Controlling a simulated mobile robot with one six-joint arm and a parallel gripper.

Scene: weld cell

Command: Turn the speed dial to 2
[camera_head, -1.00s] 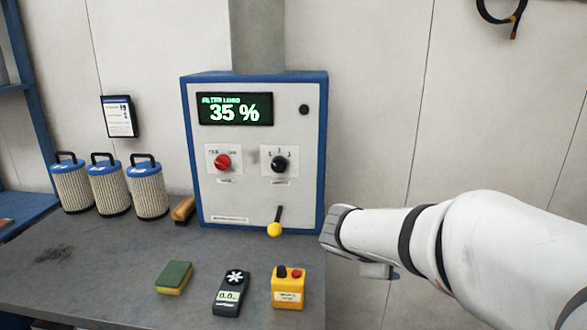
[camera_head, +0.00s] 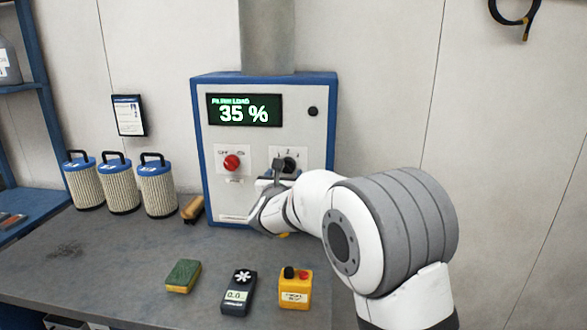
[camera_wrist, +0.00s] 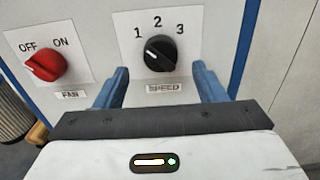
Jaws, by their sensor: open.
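The speed dial (camera_wrist: 160,53) is a round black knob on a white plate marked 1, 2 and 3, with SPEED below. A pale mark shows on its left part, toward the 1 side; its exact setting is hard to read. The dial also shows in the head view (camera_head: 290,164), partly behind my gripper (camera_head: 275,172). In the wrist view my gripper (camera_wrist: 161,70) is open, its two blue fingers left and right of the dial and slightly below it. The fingers look apart from the dial, with nothing between them held.
A red fan knob (camera_wrist: 45,65) marked OFF and ON sits left of the dial. The cabinet (camera_head: 265,200) display (camera_head: 245,110) reads 35 %.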

